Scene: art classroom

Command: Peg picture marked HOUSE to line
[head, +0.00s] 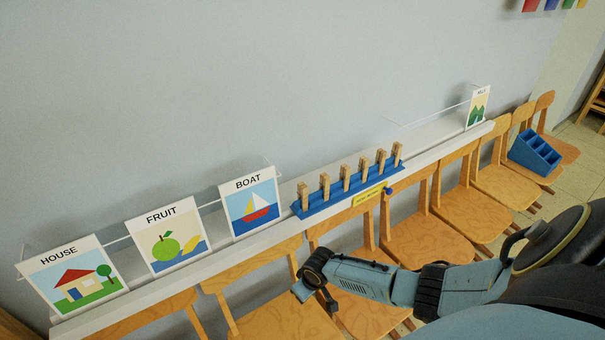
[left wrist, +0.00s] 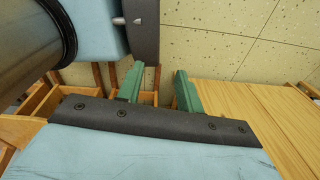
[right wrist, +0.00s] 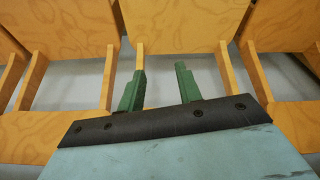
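The picture marked HOUSE (head: 72,280) shows a red-roofed house and a tree. It leans upright at the left end of a narrow white wall ledge (head: 300,228). Several wooden pegs (head: 346,177) stand in a row on a blue holder (head: 325,205) on the ledge. A thin pale rail (head: 438,112) runs behind the cards; I cannot tell whether it is the line. My right gripper (head: 315,296) is below the ledge, in front of the chairs, apart from picture and pegs. It is open and empty in the right wrist view (right wrist: 161,85). My left gripper (left wrist: 160,80) is open and empty.
Pictures marked FRUIT (head: 165,240), BOAT (head: 250,204) and a partly readable one (head: 478,107) stand along the ledge. Wooden chairs (head: 425,240) line the wall beneath. A blue compartment box (head: 535,152) sits on a chair at right. Coloured items (head: 550,4) show at top right.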

